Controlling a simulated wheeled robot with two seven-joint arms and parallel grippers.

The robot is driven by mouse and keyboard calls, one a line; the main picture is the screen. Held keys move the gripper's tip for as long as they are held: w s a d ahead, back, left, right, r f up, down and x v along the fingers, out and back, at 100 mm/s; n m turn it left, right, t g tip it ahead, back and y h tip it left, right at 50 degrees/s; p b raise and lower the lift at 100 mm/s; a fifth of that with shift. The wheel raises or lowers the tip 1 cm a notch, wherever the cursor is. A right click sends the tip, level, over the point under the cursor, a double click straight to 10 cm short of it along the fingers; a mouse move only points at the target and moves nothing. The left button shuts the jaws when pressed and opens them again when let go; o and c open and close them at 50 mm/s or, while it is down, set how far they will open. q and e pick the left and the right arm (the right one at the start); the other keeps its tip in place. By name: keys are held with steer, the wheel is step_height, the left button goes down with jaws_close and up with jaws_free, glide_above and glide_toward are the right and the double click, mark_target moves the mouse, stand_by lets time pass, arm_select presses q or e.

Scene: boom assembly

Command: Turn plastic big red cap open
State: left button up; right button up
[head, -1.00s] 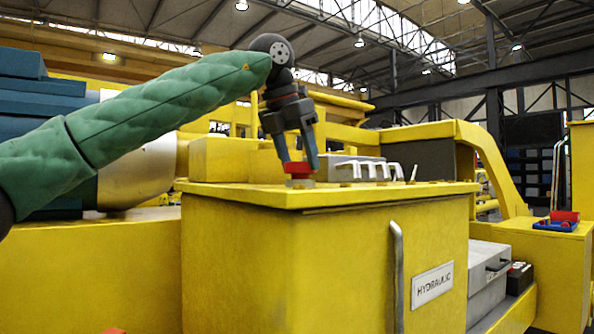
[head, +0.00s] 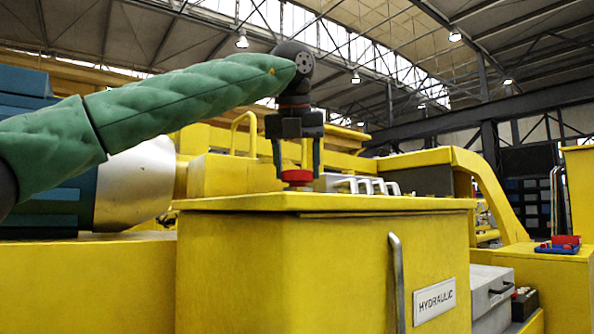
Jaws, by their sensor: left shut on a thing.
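The big red cap (head: 297,175) sits on a short grey neck on top of the yellow hydraulic tank (head: 270,270). My left gripper (head: 297,172) points straight down over it, with one finger on each side, shut on the cap. The cap looks level and still seated on its neck. My right gripper is not in view.
Grey-white handles (head: 365,185) stand on the tank top to the right of the cap. A vertical grab bar (head: 396,280) and a HYDRAULIC plate (head: 434,301) are on the tank's front. A blue tray with a red item (head: 560,245) lies at far right.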

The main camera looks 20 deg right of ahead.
arm_select(q)
steer(key=shift+f, duration=0.1)
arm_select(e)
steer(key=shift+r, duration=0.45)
arm_select(q)
steer(key=o, duration=1)
steer(key=shift+w, duration=0.1)
steer(key=shift+s+r, duration=0.2)
steer(key=shift+r, duration=0.2)
steer(key=b+v, duration=0.1)
steer(key=v, duration=0.5)
steer(key=shift+r+b, duration=0.35)
steer(key=shift+r, duration=0.05)
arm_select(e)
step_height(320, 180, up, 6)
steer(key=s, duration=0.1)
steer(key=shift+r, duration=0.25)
arm_select(q)
steer(key=shift+s+f, duration=0.1)
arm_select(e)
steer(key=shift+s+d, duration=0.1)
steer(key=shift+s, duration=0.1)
